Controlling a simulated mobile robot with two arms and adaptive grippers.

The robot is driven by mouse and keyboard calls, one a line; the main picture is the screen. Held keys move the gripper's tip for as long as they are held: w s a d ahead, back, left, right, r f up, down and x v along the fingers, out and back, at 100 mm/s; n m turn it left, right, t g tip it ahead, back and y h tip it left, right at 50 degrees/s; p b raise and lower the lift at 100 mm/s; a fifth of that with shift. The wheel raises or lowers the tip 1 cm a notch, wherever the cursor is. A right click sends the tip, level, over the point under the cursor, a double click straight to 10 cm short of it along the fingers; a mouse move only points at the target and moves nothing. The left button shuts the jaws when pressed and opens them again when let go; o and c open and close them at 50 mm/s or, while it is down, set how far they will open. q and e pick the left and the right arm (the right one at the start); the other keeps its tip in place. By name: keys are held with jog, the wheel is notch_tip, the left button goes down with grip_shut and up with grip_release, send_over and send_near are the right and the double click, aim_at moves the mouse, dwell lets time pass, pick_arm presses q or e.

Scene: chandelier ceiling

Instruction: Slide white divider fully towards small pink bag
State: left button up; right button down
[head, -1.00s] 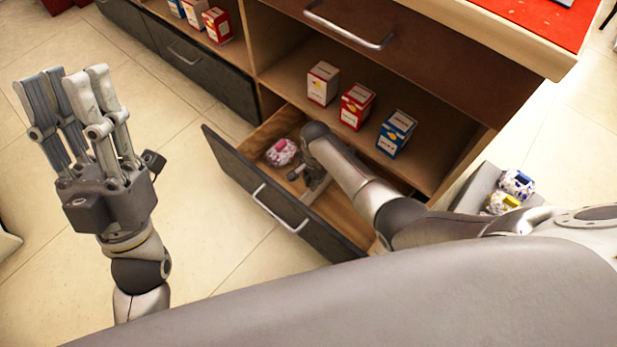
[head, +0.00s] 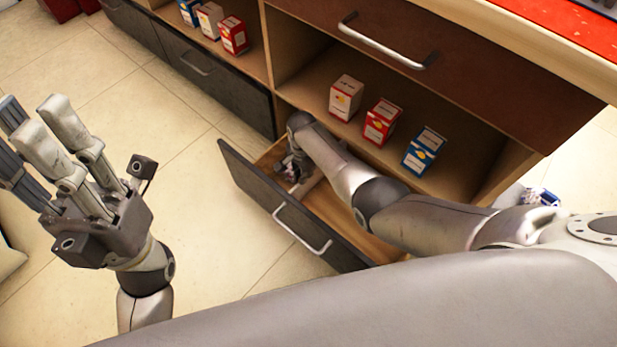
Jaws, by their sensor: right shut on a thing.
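The drawer (head: 270,196) is pulled open under the shelf. My right arm reaches into its left part. The right gripper (head: 293,172) is small and partly hidden by its own wrist; it is shut on the white divider (head: 308,186), a pale strip showing just below and right of it. The small pink bag (head: 287,171) is at the drawer's left end, mostly covered by the gripper; only a patch shows, close to the divider. Whether they touch cannot be told. My left gripper (head: 42,125) is open and empty, raised at the left over the floor.
Several small boxes stand on the shelves, among them a red box (head: 381,122) and a blue box (head: 423,151) above the drawer. The drawer's right part looks empty where visible. A blue-and-white bag (head: 541,197) lies at the right, beyond my arm. Floor at left is clear.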

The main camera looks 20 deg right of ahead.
jog(key=shift+w+a, duration=0.4)
jog(key=shift+w, duration=0.25)
jog(key=shift+a+r, duration=0.1)
jog(key=c, duration=1.5)
grip_release()
jog(key=shift+w, duration=0.1)
notch_tip(320, 180, up, 12)
jog(key=shift+f, duration=0.1)
